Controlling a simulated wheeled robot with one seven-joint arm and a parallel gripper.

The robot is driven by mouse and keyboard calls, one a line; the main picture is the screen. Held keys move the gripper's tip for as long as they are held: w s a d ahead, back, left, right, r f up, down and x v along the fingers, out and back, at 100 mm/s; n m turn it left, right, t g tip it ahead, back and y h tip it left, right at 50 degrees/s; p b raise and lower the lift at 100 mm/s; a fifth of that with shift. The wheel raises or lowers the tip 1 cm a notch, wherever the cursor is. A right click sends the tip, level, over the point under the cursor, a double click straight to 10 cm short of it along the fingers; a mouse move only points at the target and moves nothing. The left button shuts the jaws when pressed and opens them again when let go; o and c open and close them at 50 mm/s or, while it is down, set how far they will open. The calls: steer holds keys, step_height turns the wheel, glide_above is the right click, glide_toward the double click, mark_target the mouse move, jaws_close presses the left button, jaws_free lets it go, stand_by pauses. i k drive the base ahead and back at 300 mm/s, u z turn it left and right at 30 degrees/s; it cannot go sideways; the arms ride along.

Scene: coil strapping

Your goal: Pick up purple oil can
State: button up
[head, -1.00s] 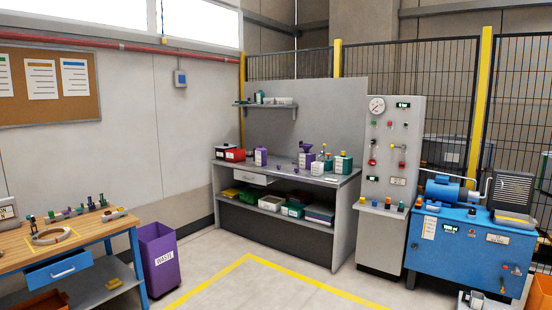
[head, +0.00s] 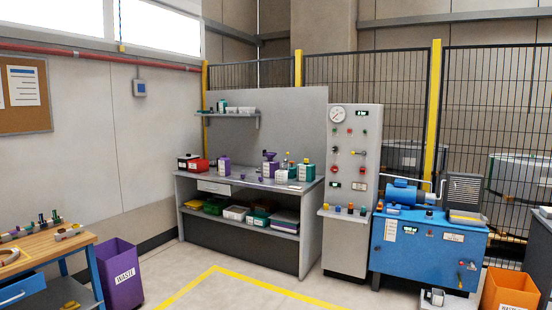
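Two purple containers stand on the top of the grey workbench (head: 240,186). One purple container (head: 224,166) with a pale label is left of the middle. The other purple container (head: 269,168) has a wider purple top and a pale label, and stands farther right. At this distance I cannot tell which of them is the oil can. Small purple items lie between them. Teal containers (head: 306,172) stand at the bench's right end. My gripper is not in view.
A purple waste bin (head: 121,276) and a wooden table (head: 50,249) are at the left. A grey gauge panel (head: 352,190) and a blue machine (head: 425,250) stand right of the bench. An orange bin (head: 509,291) is at the right. Floor before the bench is clear.

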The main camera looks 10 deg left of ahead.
mark_target(223, 164)
steer(key=u, duration=0.2)
steer(key=i, duration=2.3)
steer(key=u, duration=0.5)
steer(key=i, duration=2.1)
steer(key=u, duration=0.5)
steer(key=i, duration=1.9)
steer(key=u, duration=0.3)
steer(key=i, duration=1.4)
steer(key=u, duration=0.05)
